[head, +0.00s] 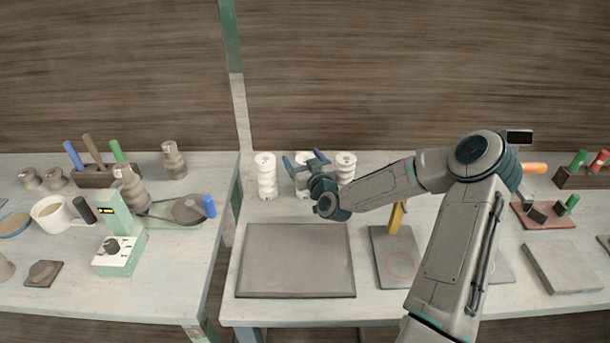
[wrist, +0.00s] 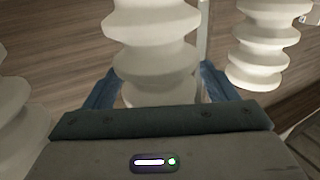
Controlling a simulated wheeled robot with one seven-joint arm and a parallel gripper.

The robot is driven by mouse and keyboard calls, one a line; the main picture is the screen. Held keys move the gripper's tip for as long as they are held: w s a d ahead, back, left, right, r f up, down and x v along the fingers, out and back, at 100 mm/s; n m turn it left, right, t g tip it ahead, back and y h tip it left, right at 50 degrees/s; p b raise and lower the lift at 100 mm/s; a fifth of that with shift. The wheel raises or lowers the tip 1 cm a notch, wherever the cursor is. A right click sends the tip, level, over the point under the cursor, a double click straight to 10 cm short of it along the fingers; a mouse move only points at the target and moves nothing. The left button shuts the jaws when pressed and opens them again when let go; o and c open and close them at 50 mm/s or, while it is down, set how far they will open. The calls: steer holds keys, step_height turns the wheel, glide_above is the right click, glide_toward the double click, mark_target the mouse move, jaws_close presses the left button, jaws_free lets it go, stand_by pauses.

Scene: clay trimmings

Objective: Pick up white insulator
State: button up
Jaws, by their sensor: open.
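Three white ribbed insulators stand upright in a row at the back of the right table. The left insulator (head: 266,176) also shows at the left edge of the wrist view (wrist: 18,125). The right insulator (head: 346,167) shows at the upper right of the wrist view (wrist: 262,42). The middle insulator (head: 302,180) is partly hidden by my gripper (head: 303,159) in the head view. In the wrist view the middle insulator (wrist: 155,45) stands between the two blue fingers of my open gripper (wrist: 155,88). I cannot tell whether a finger touches it.
A grey slab (head: 295,262) lies in front of the insulators. A grey plate (head: 395,258) with a yellow-handled tool (head: 397,217) lies to its right. A gap separates the left table (head: 170,290), crowded with pots and tools. The neighbouring insulators stand close to my gripper.

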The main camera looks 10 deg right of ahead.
steer(key=c, duration=1.5)
steer(key=shift+r, duration=0.15)
